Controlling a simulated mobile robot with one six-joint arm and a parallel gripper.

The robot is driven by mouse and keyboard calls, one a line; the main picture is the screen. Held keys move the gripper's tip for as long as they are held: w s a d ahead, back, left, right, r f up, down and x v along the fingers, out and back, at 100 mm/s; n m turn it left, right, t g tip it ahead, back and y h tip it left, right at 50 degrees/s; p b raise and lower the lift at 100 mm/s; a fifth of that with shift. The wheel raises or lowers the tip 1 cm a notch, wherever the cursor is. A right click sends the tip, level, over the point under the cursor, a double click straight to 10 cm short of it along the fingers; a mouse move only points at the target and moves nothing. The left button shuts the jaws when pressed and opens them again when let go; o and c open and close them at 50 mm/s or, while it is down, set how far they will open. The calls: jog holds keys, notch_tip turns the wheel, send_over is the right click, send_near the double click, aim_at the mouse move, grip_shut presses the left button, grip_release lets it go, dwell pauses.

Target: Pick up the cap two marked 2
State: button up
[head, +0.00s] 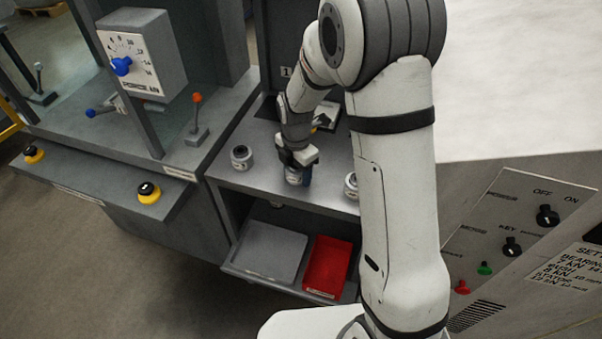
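Three small grey-and-white caps stand on a grey metal shelf (270,180) in the head view. The left cap (241,157) stands clear of my arm. The middle cap (293,177) is right under my gripper (299,170), partly covered by it. The right cap (351,186) is partly hidden behind my forearm. The numbers on the caps are too small to read, so I cannot tell which is marked 2. My gripper points down at the middle cap, with a dark blue finger beside its right side. Whether the fingers are open or closed on it is unclear.
Below the shelf, a grey tray (272,250) and a red bin (328,265) sit on a lower level. A lever with an orange knob (197,98) stands at the left. A switch panel (510,230) is at the right. My arm hides the shelf's right part.

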jog(key=c, duration=0.8)
